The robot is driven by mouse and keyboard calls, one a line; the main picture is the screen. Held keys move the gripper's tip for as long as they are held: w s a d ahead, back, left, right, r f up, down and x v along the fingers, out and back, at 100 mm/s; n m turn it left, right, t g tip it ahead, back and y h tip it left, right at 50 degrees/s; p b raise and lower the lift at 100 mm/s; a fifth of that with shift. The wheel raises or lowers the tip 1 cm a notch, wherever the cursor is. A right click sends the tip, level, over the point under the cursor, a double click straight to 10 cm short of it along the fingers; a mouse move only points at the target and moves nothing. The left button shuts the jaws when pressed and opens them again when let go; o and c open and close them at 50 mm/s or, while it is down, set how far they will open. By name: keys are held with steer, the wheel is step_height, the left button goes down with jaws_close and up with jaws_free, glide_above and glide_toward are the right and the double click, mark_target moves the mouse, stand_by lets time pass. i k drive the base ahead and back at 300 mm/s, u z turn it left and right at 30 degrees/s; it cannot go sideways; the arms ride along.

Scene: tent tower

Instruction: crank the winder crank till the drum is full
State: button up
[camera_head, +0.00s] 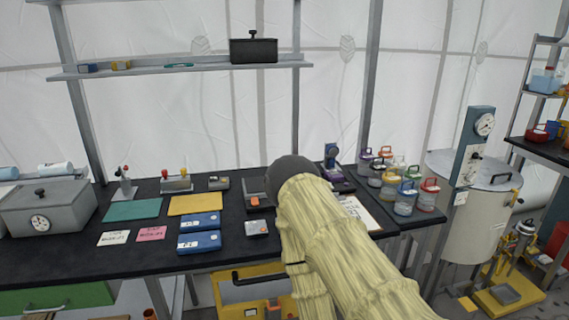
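I cannot make out a winder crank or drum for certain. A small device on a yellow base (515,290) stands at the far right, low down; it has upright parts, and its details are too small to tell whether it is the winder. My arm (335,240), in a pale yellow sleeve, rises from the lower right to a dark rounded joint above the bench, and a sleeved part hangs down from there. My gripper is not in view. The arm hides part of the bench.
A dark bench (100,255) carries a grey box with a dial (45,210), coloured mats, blue packets (200,242) and several coloured-lid jars (405,198). A large pale tank (475,225) stands right of it. A shelf (180,68) hangs behind. A yellow drawer (250,290) is below.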

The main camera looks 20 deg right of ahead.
mark_target(333, 152)
steer(key=u, duration=0.45)
steer(key=i, duration=1.1)
steer(key=z, duration=2.25)
